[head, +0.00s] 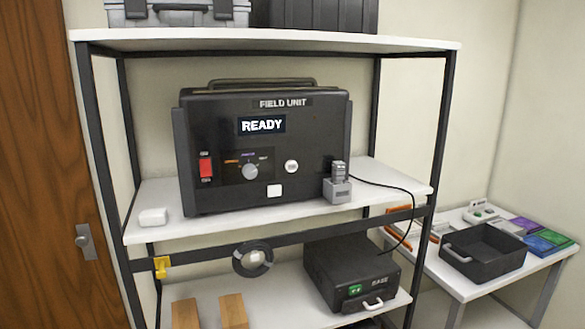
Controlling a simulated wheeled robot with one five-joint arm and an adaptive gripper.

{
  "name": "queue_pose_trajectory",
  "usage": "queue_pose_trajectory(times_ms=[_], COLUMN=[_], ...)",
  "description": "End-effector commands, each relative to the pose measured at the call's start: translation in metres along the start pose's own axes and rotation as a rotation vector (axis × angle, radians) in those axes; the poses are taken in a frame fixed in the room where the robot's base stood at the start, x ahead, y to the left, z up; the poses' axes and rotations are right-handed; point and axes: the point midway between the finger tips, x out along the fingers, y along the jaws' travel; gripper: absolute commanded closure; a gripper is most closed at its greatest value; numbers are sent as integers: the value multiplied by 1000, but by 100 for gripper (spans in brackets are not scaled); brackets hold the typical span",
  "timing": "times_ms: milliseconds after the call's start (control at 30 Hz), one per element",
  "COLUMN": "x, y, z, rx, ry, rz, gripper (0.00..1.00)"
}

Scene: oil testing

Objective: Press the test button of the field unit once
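The field unit (225,195), a large black case with a top handle, stands on the middle shelf of the rack. Its screen (262,125) reads "READY". A red rocker switch (205,168) is at the left of its front. A grey rotary knob (250,171) with small coloured labels is at the middle. A round white button (291,166) is right of the knob, and a white square piece (274,190) sits below it. Their labels are too small to read, so I cannot confirm which is the test button. My gripper is not in view.
A small grey device in a holder (337,190) stands at the unit's front right, near a black cable. A white box (153,217) lies at the shelf's left. A black base unit (350,268) is below. A side table with a black tray (482,250) stands right.

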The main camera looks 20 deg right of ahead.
Motion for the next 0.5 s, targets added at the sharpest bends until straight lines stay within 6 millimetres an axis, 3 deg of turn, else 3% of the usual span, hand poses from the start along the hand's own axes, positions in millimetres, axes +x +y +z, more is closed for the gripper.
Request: queue_pose_trajectory(times_ms=[267, 500], x=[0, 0], y=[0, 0], z=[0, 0], rx=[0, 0], ry=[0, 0], rz=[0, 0], gripper=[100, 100])
